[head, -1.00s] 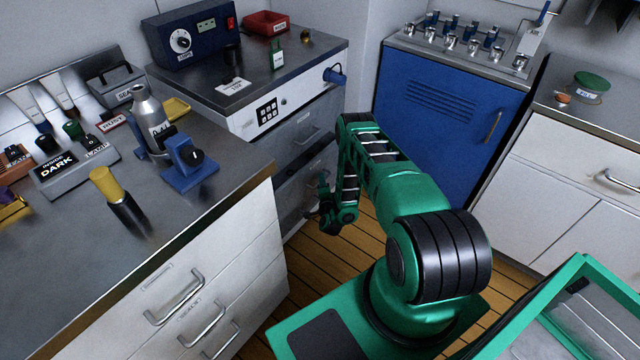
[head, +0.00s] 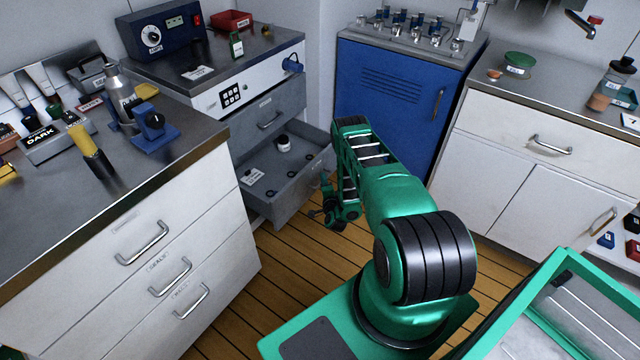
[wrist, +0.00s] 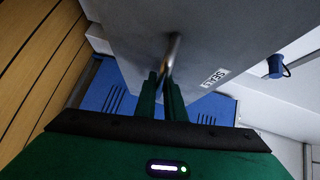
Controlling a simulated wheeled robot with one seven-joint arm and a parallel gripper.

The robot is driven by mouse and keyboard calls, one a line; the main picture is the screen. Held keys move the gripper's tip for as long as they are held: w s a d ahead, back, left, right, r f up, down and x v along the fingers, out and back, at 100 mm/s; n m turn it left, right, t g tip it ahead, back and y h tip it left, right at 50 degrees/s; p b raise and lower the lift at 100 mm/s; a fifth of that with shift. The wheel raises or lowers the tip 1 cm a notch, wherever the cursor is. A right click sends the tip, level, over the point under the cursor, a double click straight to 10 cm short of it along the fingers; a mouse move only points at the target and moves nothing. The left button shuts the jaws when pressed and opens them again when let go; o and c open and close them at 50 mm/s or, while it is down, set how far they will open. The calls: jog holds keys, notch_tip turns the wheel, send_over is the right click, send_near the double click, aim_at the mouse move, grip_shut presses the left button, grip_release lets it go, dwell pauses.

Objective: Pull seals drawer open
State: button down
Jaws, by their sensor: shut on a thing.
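The seals drawer (head: 258,204) is a grey drawer low in the cabinet under the keypad counter. It stands well open, and a white-lidded jar, a small card and several dark rings show inside it. My gripper (head: 322,208) is at the drawer's front face, partly hidden by my own arm. In the wrist view, my green gripper fingers (wrist: 164,88) are shut on the metal drawer handle (wrist: 172,50). The grey drawer front with a SEALS label (wrist: 215,77) fills the upper middle there.
The closed grey drawer (head: 268,118) is above the open one. A blue cabinet (head: 390,95) stands behind my arm. A white drawer bench (head: 150,260) is at left, and a white cabinet (head: 490,170) at right. Wood floor (head: 290,260) is clear between them.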

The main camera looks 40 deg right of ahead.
jog(key=shift+s+f, duration=0.15)
jog(key=shift+s, duration=0.25)
jog(key=c, duration=1.8)
grip_release()
jog(key=shift+c, duration=0.2)
jog(key=shift+w, duration=0.1)
jog(key=v, duration=1)
jog(key=shift+s, duration=0.35)
jog(key=shift+s+a, duration=0.1)
jog(key=shift+a, duration=0.05)
